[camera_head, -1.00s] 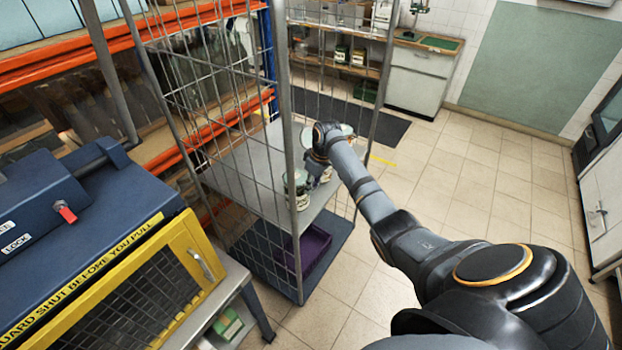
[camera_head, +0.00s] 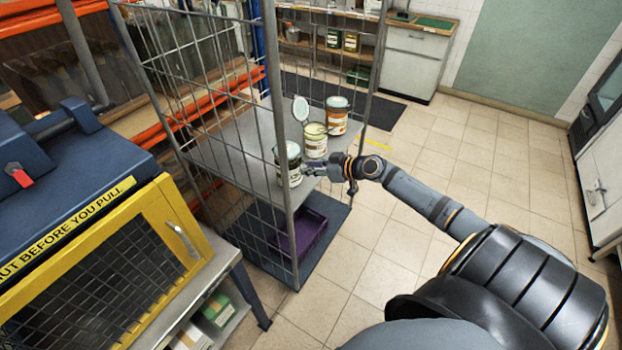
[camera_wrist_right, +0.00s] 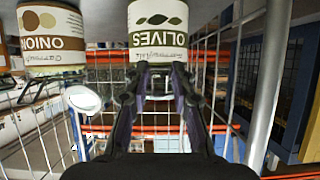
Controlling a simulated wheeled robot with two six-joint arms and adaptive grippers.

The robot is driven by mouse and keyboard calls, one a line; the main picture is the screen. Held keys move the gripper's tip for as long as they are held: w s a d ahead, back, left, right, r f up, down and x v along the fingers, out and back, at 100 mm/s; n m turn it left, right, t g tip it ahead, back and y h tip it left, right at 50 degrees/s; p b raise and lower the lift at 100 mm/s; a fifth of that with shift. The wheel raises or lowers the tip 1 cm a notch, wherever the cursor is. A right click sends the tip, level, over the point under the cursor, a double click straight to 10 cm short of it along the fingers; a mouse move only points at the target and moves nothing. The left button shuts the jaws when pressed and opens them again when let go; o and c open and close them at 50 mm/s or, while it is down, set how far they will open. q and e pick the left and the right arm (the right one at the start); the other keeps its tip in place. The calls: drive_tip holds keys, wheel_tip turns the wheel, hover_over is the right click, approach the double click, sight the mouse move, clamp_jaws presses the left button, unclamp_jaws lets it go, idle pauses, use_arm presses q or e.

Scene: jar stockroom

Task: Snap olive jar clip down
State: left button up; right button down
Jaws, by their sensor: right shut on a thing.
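The olive jar (camera_head: 289,165), with a pale lid, stands at the near edge of the cage trolley's grey shelf (camera_head: 232,158). In the right wrist view, which is upside down, its white OLIVES label (camera_wrist_right: 158,20) is straight ahead. My right gripper (camera_head: 310,170) reaches it from the right. Its dark fingers (camera_wrist_right: 163,75) are at the upper front of the jar, shut on its clip as far as I can tell; the fingers hide the clip. My left gripper is not in view.
An onion jar (camera_head: 315,142) with its round lid (camera_head: 300,108) raised stands behind the olive jar. An orange-brown jar (camera_head: 337,118) stands farther back. Cage posts (camera_head: 278,130) rise close by. A purple crate (camera_head: 298,235) sits below. The floor to the right is clear.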

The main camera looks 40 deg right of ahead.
sight(299, 167)
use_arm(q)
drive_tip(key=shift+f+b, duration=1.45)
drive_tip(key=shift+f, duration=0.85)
use_arm(e)
drive_tip(key=shift+w+a+f+t+y, duration=0.15)
drive_tip(key=shift+f+t+y, duration=0.3)
drive_tip(key=shift+t, duration=0.7)
drive_tip(key=shift+w+d+f+t+y, duration=0.15)
drive_tip(key=shift+f+t+y, duration=0.3)
drive_tip(key=shift+t, duration=0.65)
drive_tip(key=shift+w+a+f+t+y, duration=0.15)
drive_tip(key=shift+f+t+y, duration=0.15)
drive_tip(key=shift+f+t, duration=0.6)
drive_tip(key=shift+r+t, duration=0.3)
drive_tip(key=shift+t, duration=0.05)
drive_tip(key=c, duration=1.3)
unclamp_jaws()
drive_tip(key=shift+w, duration=0.1)
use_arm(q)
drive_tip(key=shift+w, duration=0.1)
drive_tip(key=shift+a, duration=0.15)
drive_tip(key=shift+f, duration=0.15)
